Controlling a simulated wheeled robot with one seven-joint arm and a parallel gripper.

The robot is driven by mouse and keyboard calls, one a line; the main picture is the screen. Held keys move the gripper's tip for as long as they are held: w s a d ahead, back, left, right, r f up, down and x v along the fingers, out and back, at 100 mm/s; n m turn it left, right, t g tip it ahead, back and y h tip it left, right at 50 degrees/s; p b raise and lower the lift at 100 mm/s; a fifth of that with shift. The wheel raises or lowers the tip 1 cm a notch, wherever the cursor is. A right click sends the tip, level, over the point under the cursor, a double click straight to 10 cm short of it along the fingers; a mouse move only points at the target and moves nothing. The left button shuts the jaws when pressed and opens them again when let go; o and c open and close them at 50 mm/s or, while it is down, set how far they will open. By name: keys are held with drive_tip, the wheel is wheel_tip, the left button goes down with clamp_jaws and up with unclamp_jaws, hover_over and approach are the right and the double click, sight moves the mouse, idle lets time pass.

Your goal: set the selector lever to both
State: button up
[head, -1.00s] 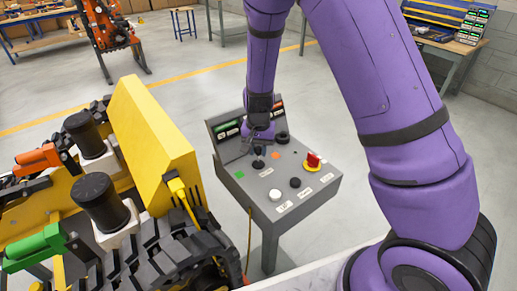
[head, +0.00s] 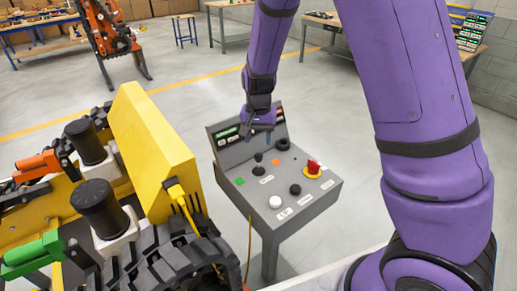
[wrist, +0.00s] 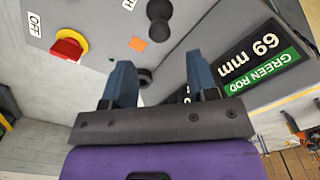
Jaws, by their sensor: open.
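The selector lever (head: 258,158) is a short black stick with a ball top on the sloping grey control console (head: 316,196). It stands between a green square (head: 239,181) and an orange square (head: 276,162) and looks about upright; its exact setting is hard to tell. In the wrist view the lever (wrist: 158,12) is at the top edge, beside the orange square (wrist: 138,25). My gripper (head: 259,138) is open and empty, above the back of the console and apart from the lever. Its two blue fingers (wrist: 160,65) show in the wrist view.
A red emergency stop (head: 314,166), a white button (head: 275,202) and black knobs (head: 295,189) share the console top. An upright display panel (head: 228,140) stands at its back. A yellow tracked carrier (head: 150,150) is close on the left.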

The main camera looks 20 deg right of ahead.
sight(259, 154)
drive_tip(key=shift+r, duration=1.65)
drive_tip(key=s+d+r+n+t+y, duration=0.1)
drive_tip(key=s+d+r, duration=0.2)
drive_tip(key=s+r, duration=0.45)
drive_tip(key=s+d+r+n+t+y, duration=0.1)
drive_tip(key=s+d+r+n, duration=0.2)
drive_tip(key=r, duration=0.7)
drive_tip(key=s+d+r+t+h, duration=0.1)
drive_tip(key=s+d+r, duration=0.1)
drive_tip(key=s, duration=0.7)
drive_tip(key=s+d+r+n+t+h, duration=0.1)
drive_tip(key=s+r, duration=0.3)
drive_tip(key=s, duration=0.5)
drive_tip(key=shift+d+r+t, duration=0.15)
drive_tip(key=shift+d+t, duration=0.25)
drive_tip(key=shift+t, duration=0.2)
drive_tip(key=shift+w, duration=0.1)
